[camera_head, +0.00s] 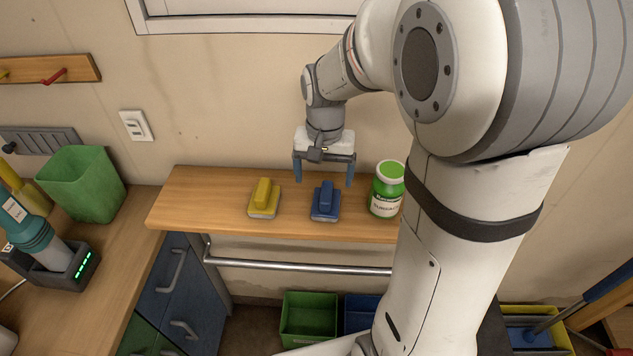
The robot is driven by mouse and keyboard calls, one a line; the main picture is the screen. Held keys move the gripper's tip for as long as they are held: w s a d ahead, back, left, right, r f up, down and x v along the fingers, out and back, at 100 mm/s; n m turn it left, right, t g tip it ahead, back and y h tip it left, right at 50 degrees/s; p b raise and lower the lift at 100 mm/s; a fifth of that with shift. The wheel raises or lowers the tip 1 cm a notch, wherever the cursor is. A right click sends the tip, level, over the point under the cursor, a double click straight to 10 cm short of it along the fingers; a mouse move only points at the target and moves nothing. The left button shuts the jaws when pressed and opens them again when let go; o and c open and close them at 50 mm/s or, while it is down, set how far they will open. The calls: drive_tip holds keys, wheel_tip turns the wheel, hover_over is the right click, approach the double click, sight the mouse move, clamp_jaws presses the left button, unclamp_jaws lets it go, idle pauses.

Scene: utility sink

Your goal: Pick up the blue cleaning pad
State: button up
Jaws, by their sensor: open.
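The blue cleaning pad (326,204) lies on the wooden shelf, with its raised blue handle pointing up. My gripper (323,177) is above and just behind the pad, pointing down. Its two blue fingers are spread wide, with the pad's handle between them in the picture. Nothing is held. I cannot tell from this one view how far the fingertips are above the shelf or whether they touch anything.
A similar yellow pad (264,199) lies left of the blue one. A green jar (387,190) stands close on the right. The wooden shelf (190,205) is clear at its left end. A metal rail (290,267) runs below its front edge.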

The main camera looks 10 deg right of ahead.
sight(326, 190)
drive_tip(key=f, duration=0.5)
drive_tip(key=f+p, duration=0.1)
drive_tip(key=f, duration=0.1)
drive_tip(key=shift+s+d+f, duration=0.1)
drive_tip(key=shift+d+f, duration=0.1)
drive_tip(key=shift+d, duration=0.1)
drive_tip(key=c, duration=1.1)
wheel_tip(326, 190, up, 10)
drive_tip(key=shift+r+b, duration=0.1)
drive_tip(key=shift+b, duration=0.3)
